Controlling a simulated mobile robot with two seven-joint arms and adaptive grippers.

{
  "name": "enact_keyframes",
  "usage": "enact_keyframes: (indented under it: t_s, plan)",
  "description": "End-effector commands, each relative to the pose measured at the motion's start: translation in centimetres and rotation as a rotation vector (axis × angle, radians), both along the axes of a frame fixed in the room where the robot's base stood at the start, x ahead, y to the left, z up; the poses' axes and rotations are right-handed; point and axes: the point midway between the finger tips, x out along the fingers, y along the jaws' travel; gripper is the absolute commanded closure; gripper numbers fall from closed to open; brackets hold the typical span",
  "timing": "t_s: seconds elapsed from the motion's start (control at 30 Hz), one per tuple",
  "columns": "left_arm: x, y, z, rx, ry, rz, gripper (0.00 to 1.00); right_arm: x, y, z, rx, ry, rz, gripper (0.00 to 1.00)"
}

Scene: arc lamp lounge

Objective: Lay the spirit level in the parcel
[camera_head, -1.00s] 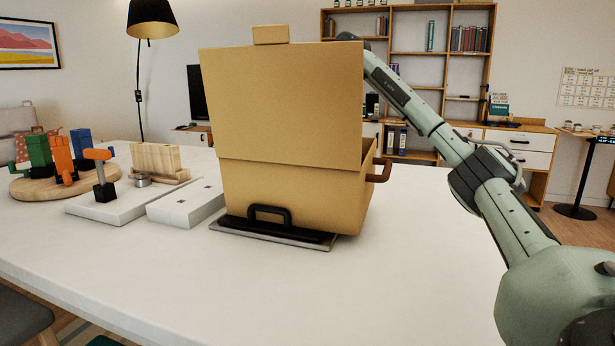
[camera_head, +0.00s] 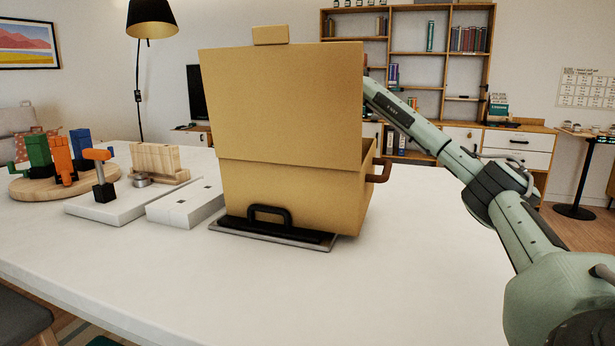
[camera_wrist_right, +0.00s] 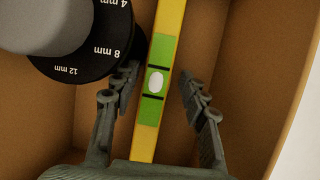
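The parcel is a tan box (camera_head: 290,195) on the white table, its raised lid panel (camera_head: 285,105) facing me and hiding its inside from the head view. In the right wrist view, the spirit level (camera_wrist_right: 142,140), a yellow bar with a green middle and a pale vial, lies inside between tan walls (camera_wrist_right: 262,75). My right gripper (camera_wrist_right: 160,75) is open, its fingers on either side of the level with gaps showing. In the head view that gripper is hidden behind the lid; only my right arm shows. My left gripper is not in view.
A black dial with mm marks (camera_wrist_right: 95,50) and a grey cylinder sit beside the level. A black-handled item on a grey plate (camera_head: 270,232) lies before the box. White blocks (camera_head: 185,205) and a round wooden board (camera_head: 35,188) stand left. The table's front is clear.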

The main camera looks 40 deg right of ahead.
Motion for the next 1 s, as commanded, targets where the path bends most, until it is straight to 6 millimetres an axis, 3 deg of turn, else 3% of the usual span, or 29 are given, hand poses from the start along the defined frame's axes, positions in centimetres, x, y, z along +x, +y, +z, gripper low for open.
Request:
enact_keyframes:
  t_s: [0.37, 0.8, 1.0]
  plan:
    - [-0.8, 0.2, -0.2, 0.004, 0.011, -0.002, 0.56, -0.2, -0.2, 1.1, 0.001, -0.003, 0.0, 0.56]
    - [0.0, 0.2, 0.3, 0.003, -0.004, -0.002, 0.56, -3.2, -1.6, 9.2, 0.001, -0.004, 0.0, 0.56]
    - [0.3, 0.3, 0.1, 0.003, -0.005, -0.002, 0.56, -3.9, -2.0, 11.0, -0.001, -0.001, 0.001, 0.56]
